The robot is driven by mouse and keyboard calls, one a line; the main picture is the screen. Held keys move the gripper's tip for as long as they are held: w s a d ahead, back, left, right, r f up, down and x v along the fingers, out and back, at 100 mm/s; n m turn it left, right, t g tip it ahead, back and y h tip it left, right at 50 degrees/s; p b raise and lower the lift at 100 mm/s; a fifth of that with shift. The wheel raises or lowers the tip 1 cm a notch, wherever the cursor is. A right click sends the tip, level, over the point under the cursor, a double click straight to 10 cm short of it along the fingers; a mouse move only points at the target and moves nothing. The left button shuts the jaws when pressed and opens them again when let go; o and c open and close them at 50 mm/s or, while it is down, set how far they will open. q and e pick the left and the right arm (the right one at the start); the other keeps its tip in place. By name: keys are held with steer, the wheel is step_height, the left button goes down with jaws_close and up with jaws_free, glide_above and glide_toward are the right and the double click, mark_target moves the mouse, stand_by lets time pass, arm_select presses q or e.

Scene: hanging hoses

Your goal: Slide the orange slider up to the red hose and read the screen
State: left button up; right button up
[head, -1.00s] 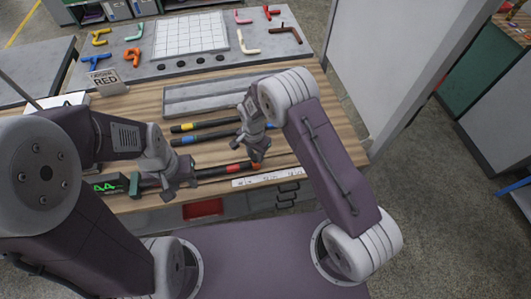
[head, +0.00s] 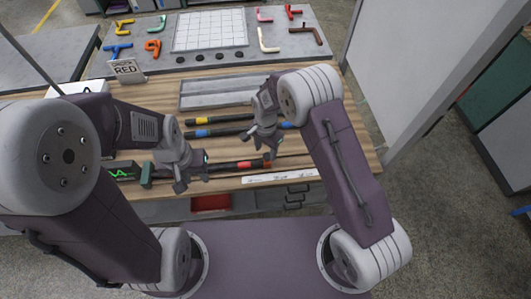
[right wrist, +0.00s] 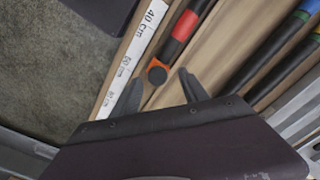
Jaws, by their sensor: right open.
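The red-banded black hose (head: 243,166) lies along the table's near side; in the right wrist view (right wrist: 181,27) it runs up and away. An orange ring-like piece (right wrist: 160,63), seemingly the slider, is at its near end, around or against a round black cap (right wrist: 157,75). My right gripper (right wrist: 161,86) is open, its two fingers apart on either side below the cap, not closed on it. My left gripper (head: 190,184) is over the hose's left part; I cannot tell whether it holds anything. A dark box with a green-lit screen (head: 122,172) stands left of it, its reading illegible.
Yellow-banded (head: 206,121) and blue-banded (head: 202,133) hoses lie behind. A white ruler strip (head: 279,178) lies along the front edge. A card reading RED (head: 127,69) stands at back left. A grey board (head: 285,50) holds a white grid and several coloured bent pieces.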

mark_target(265, 155)
step_height(265, 155, up, 7)
steer(key=shift+a+f+b, duration=0.15)
steer(key=shift+f+b, duration=0.05)
steer(key=shift+b, duration=0.2)
